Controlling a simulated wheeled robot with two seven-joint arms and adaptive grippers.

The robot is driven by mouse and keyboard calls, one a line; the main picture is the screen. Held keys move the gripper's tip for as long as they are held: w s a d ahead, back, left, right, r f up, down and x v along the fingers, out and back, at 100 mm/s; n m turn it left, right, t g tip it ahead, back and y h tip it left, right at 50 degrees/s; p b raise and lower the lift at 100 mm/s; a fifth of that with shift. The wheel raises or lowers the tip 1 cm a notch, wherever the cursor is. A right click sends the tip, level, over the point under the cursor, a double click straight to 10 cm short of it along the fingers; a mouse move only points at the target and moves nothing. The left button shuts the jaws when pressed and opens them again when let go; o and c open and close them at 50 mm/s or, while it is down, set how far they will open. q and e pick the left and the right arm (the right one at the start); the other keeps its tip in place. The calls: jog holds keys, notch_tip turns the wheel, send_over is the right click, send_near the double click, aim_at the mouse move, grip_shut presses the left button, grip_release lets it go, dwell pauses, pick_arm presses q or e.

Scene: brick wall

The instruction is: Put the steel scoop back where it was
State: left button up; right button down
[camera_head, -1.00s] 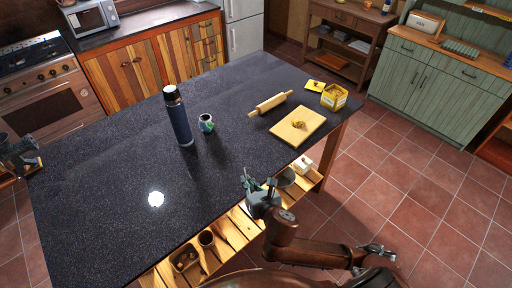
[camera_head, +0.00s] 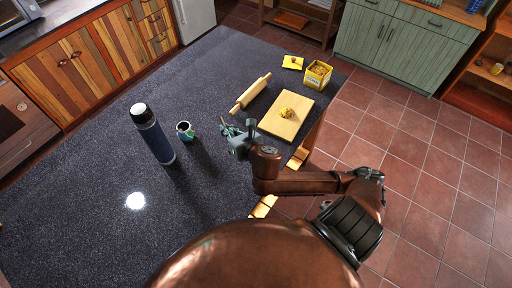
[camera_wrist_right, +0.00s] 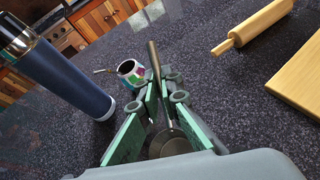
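The steel scoop (camera_wrist_right: 154,60) is in my right gripper (camera_wrist_right: 160,105). In the right wrist view its handle points away between the fingers, and its round bowl (camera_wrist_right: 170,143) lies close to the palm, partly hidden by the fingers. The green-padded fingers are closed around the scoop. In the head view my right gripper (camera_head: 238,138) is over the dark countertop (camera_head: 90,220), between the patterned mug (camera_head: 185,131) and the cutting board (camera_head: 288,117); the scoop is hard to make out there. My left gripper is not in view.
A tall blue bottle (camera_head: 152,135) stands left of the mug. A rolling pin (camera_head: 250,93) lies beyond my gripper. A yellow box (camera_head: 317,75) and a yellow card (camera_head: 293,62) are near the far right edge. The counter's left front is clear.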

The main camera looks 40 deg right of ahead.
jog(key=s+d+n+g+y+p, duration=0.1)
jog(key=s+d+n+y+p, duration=0.5)
jog(key=s+d, duration=0.65)
jog(key=shift+m, duration=0.3)
jog(key=f+p+x, duration=0.1)
jog(key=x, duration=0.4)
jog(key=d+f+p+x, duration=0.1)
jog(key=x, duration=0.4)
jog(key=f+p+x, duration=0.1)
jog(key=p+x, duration=0.1)
jog(key=x, duration=0.4)
jog(key=shift+s+d+f, duration=0.1)
jog(key=shift+s+d, duration=0.3)
notch_tip(320, 180, down, 3)
jog(key=shift+r, duration=0.1)
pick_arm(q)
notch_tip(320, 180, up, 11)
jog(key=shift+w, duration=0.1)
